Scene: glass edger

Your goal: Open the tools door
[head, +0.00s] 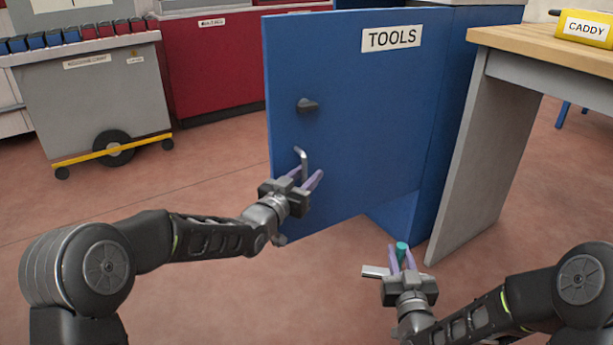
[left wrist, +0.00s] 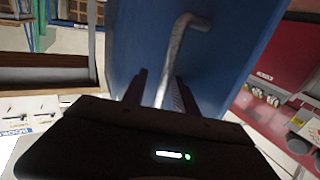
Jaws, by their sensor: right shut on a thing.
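The blue tools door (head: 365,110), with a white TOOLS label, stands swung out from its blue cabinet (head: 455,110). Part of the cabinet's floor shows below the door. A bent metal handle (head: 303,158) sticks out near the door's left edge; it also shows in the left wrist view (left wrist: 178,50). My left gripper (head: 308,177) is at the handle, its fingers apart on either side of the bar. My right gripper (head: 402,258) is shut on a teal cylindrical thing (head: 402,248), low in front of the cabinet. A pale flat piece (head: 376,271) shows beside its fingers; whether it belongs to the teal thing is unclear.
A dark knob (head: 307,105) sits on the door above the handle. A wooden-topped bench (head: 545,45) with a yellow caddy (head: 585,29) stands at the right. A grey cart (head: 95,95) and a red cabinet (head: 215,70) stand behind at left. Floor left of the door is clear.

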